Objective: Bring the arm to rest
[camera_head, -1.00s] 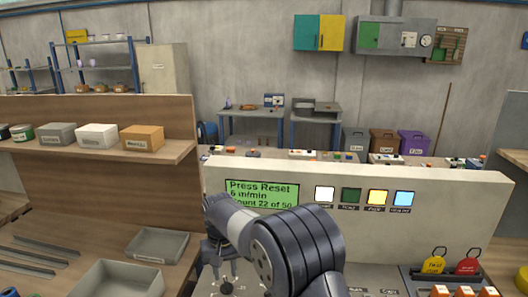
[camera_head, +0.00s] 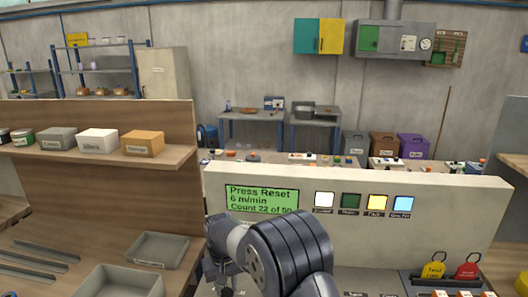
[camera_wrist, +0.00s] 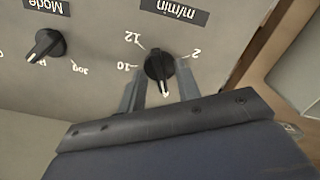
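My gripper (camera_wrist: 159,72) shows in the wrist view with its two fingers apart, one on each side of the black m/min knob (camera_wrist: 158,63). The fingers look open, with narrow gaps beside the knob; whether either touches it is hard to tell. The knob's white pointer faces the bottom of that view, between the 10 and 2 marks. In the head view my bent arm (camera_head: 287,250) is in front of the console, and the fingertips and the knob are hidden.
The console (camera_head: 460,200) has a green display (camera_head: 262,199) reading "Press Reset", 6 m/min, Count 22 of 50. A Mode knob (camera_wrist: 47,45) is beside the m/min knob. Grey trays (camera_head: 158,250) lie at left. Yellow and red tags (camera_head: 433,270) stand at right.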

